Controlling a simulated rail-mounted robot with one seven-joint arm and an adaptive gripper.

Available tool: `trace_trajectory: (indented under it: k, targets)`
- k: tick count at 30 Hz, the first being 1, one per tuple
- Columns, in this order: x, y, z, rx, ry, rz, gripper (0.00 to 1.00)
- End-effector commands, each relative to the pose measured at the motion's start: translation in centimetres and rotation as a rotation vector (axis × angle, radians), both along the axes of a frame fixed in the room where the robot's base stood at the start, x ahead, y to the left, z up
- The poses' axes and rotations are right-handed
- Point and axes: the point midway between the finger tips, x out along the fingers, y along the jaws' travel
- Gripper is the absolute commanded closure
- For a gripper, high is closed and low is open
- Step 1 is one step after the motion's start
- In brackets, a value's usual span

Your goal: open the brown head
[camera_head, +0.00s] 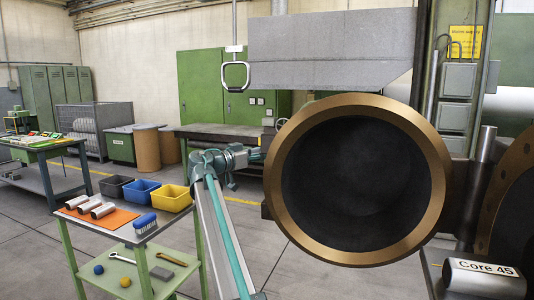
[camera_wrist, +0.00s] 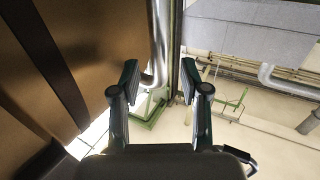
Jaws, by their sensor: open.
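The brown head (camera_head: 360,257) is a large brown-bronze ring with a dark round hollow, facing the body camera at centre right. Its brown side (camera_wrist: 100,50) fills the left of the wrist view. A silver curved bar (camera_wrist: 159,40), which looks like a handle, runs beside that side. My gripper (camera_wrist: 159,75) is open and empty. In the picture the bar lies between its two fingertips; I cannot tell whether the fingers are around it or short of it. In the head view my arm reaches up to the left edge of the ring, and the fingertips are not clearly visible.
A green cart (camera_head: 110,226) with silver cylinders, coloured bins and a brush stands at left. A grey block (camera_head: 330,50) hangs above the head. A second brown ring (camera_head: 508,190) and a cylinder marked "Core 45" (camera_head: 484,278) are at right. Floor is open behind the cart.

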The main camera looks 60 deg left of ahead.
Motion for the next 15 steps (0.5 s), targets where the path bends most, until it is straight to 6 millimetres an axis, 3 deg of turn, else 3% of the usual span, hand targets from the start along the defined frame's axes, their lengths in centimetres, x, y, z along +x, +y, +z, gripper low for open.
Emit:
trace_trajectory:
  k: [6, 15]
  targets:
    - [-4.4, -1.0, 0.0, 0.0, -0.001, 0.002, 0.55]
    - [-7.8, -1.8, 0.0, 0.0, 0.0, 0.0, 0.55]
